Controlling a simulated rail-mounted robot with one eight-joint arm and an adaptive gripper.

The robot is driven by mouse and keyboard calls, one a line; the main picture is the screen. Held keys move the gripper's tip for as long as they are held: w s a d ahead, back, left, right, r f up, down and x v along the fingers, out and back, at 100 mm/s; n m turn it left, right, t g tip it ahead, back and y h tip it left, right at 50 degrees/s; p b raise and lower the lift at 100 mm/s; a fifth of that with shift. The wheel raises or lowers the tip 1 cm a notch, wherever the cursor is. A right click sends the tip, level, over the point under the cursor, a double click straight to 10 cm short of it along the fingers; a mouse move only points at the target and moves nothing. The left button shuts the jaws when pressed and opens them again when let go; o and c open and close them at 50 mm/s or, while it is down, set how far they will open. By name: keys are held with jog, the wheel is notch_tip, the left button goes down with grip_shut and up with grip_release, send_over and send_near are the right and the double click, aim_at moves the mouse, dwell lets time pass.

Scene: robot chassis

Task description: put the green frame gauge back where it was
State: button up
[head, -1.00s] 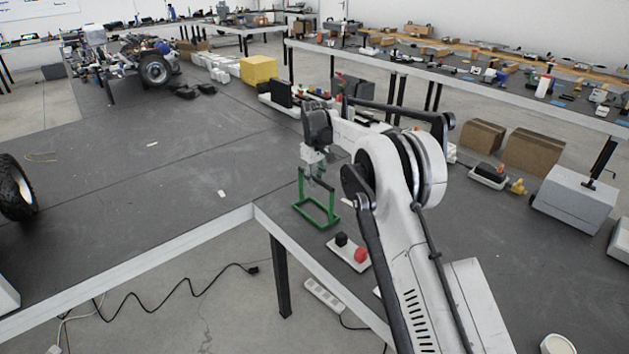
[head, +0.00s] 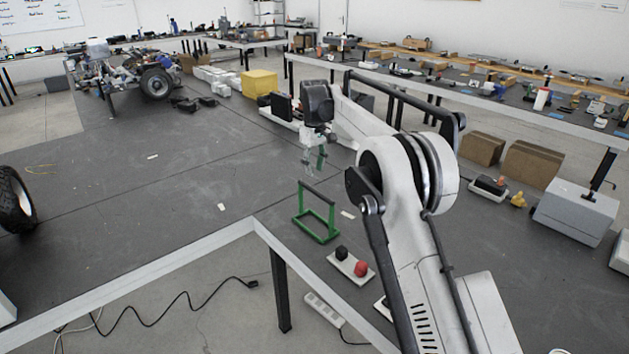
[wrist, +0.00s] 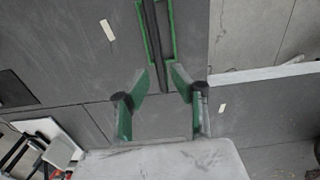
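The green frame gauge (head: 316,226) stands upright on the dark table near its front corner in the head view, with its dark top bar uppermost. My gripper (head: 314,166) hangs above and slightly behind the gauge, apart from it. In the wrist view the gauge (wrist: 168,32) lies beyond the fingertips at the top, its dark bar running lengthwise. My gripper (wrist: 160,80) shows there with its two green-padded fingers spread and nothing between them.
A white block with black and red knobs (head: 351,266) sits right of the gauge near the table edge. A small white strip (head: 348,214) lies beside the gauge. The tabletop (head: 230,180) to the left is mostly clear. A yellow box (head: 259,83) stands farther back.

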jog(key=s+d+r+m+t, duration=0.1)
jog(key=s+d+r, duration=0.3)
jog(key=r, duration=0.3)
jog(key=s+d+r+m+t, duration=0.1)
jog(key=s+d+r, duration=0.25)
jog(key=r, duration=0.35)
jog(key=s+d+r+m+t, duration=0.1)
jog(key=s+d+r, duration=0.25)
jog(key=s, duration=0.25)
jog(key=s+d+r+m, duration=0.1)
jog(key=s+d+r, duration=0.1)
jog(key=s+d, duration=0.4)
jog(key=s+d+f+m+t, duration=0.1)
jog(key=s+d, duration=0.2)
jog(key=s, duration=0.7)
jog(key=s+d+f+m+t, duration=0.1)
jog(key=s+d+m, duration=0.1)
jog(key=s, duration=0.7)
jog(key=s+d+f+m+t, duration=0.1)
jog(key=s+d+f, duration=0.1)
jog(key=s+f, duration=0.2)
jog(key=s+d+f+t, duration=0.1)
jog(key=s+f, duration=0.4)
jog(key=s, duration=0.5)
jog(key=shift+d+f+m, duration=0.2)
jog(key=shift+d+m, duration=0.15)
jog(key=shift+m, duration=0.05)
jog(key=shift+f, duration=0.25)
